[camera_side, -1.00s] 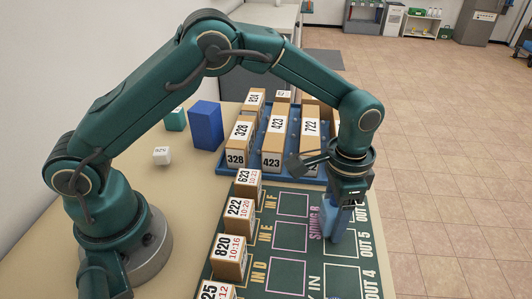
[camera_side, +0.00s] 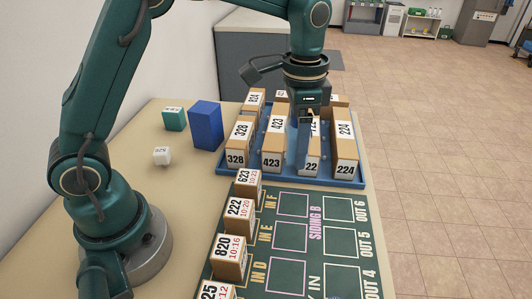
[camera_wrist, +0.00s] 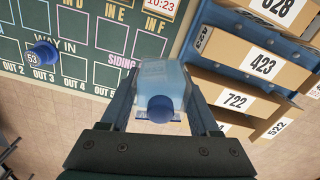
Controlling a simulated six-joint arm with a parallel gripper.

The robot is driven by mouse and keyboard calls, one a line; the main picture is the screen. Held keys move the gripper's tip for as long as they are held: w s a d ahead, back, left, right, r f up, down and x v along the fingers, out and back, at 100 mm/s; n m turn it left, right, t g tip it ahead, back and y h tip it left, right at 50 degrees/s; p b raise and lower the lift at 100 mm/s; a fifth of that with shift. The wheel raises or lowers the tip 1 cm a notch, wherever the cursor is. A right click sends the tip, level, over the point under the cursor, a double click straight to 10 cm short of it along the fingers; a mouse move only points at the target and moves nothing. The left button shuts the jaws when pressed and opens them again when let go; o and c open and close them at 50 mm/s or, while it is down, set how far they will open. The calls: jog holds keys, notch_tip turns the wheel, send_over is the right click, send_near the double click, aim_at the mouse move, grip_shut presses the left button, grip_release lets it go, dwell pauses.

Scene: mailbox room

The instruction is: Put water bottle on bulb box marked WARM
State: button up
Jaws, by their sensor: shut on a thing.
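My gripper (camera_side: 304,150) is above the front of a blue tray (camera_side: 290,181), in front of a box labelled 722 (camera_side: 311,167). In the wrist view its fingers (camera_wrist: 160,118) are shut on a pale translucent blue water bottle (camera_wrist: 158,77) with a dark blue cap (camera_wrist: 160,108), the cap pointing toward the camera. In the side view I cannot clearly separate the bottle from the fingers. The visible boxes carry numbers, such as 328 (camera_side: 236,160), 423 (camera_side: 272,160) and 224 (camera_side: 346,167). I cannot read WARM on any box.
A green board with marked squares (camera_side: 291,236) lies in front of the tray. Boxes such as 623 (camera_side: 248,182) and 820 (camera_side: 229,260) line its left edge.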

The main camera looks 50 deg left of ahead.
jog(key=shift+s+a+r, duration=0.15)
jog(key=shift+a+r, duration=0.25)
jog(key=shift+a, duration=0.25)
jog(key=shift+s+r+n, duration=0.15)
jog(key=shift+r+n, duration=0.1)
jog(key=shift+n, duration=0.15)
jog(key=a+r+n, duration=0.5)
jog(key=a+n, duration=0.2)
jog(key=a, duration=0.4)
jog(key=n, duration=0.8)
send_near(204, 106)
jog(key=shift+f, duration=3.2)
jog(key=shift+d+f, duration=0.1)
jog(key=o, duration=1.5)
jog(key=shift+c, duration=0.2)
